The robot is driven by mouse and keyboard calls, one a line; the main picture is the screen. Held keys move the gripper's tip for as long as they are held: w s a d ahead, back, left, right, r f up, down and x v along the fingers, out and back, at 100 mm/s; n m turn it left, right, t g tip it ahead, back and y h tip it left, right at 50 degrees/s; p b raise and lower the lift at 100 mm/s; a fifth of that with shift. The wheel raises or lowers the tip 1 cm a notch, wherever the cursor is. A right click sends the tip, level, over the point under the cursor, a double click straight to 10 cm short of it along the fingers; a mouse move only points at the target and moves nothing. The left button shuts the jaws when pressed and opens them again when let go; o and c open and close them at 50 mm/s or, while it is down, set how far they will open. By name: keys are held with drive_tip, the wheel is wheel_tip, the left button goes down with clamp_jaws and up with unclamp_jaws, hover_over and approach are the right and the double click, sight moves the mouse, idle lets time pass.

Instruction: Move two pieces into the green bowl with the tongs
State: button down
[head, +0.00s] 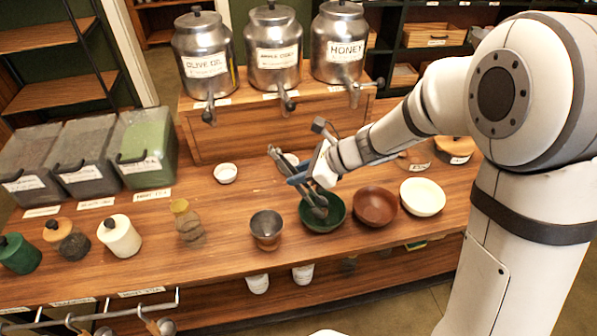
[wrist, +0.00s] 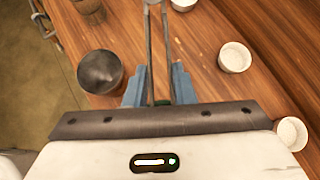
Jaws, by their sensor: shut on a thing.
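My gripper (head: 300,180) is shut on metal tongs (head: 283,166). In the wrist view, its blue fingers (wrist: 158,86) press the two tong arms (wrist: 150,50) from both sides. The joined end of the tongs points up and left in the head view. Their wide tips (head: 319,209) reach down into or just over the green bowl (head: 325,226). I cannot tell whether the tips hold a piece or touch the bowl, and no loose piece is clear inside it. Most of the bowl is hidden in the wrist view.
Small white bowls (head: 226,173) (wrist: 235,60) sit behind. A glass jar (head: 188,222) is farther left. Metal dispensers (head: 274,55) stand on a raised shelf.

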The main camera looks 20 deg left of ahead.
drive_tip(key=c, duration=1.7)
unclamp_jaws()
drive_tip(key=shift+c, duration=0.2)
wheel_tip(320, 180, up, 10)
drive_tip(key=p, duration=0.7)
